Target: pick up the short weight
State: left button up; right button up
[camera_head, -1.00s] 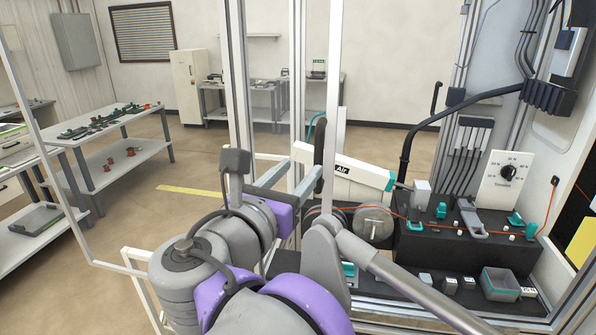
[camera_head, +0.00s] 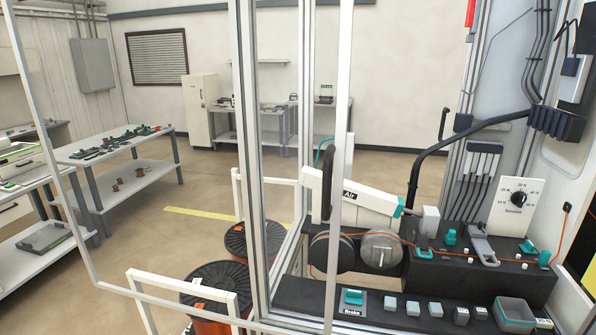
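Several small grey blocks stand in a row on the black ledge at the lower right: one block (camera_head: 391,305), another (camera_head: 413,308), a third (camera_head: 435,309), and smaller, darker ones (camera_head: 461,316) to their right. I cannot tell for certain which thing is the short weight. Neither of my grippers is in view, so I cannot see whether they are open or shut.
A teal brake switch (camera_head: 353,298) is left of the blocks and an open grey bin (camera_head: 514,314) is right of them. Metal uprights (camera_head: 254,150) and white frames (camera_head: 190,276) stand in front. Wire spools (camera_head: 216,285) sit on the floor. A tension dial (camera_head: 518,199) is behind.

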aim_at(479, 313)
jog(key=l+z, duration=0.3)
jog(key=i+l+z, duration=0.15)
jog(key=l+z, duration=0.2)
jog(key=i+l+z, duration=0.15)
jog(key=z, duration=0.15)
jog(key=l, duration=0.15)
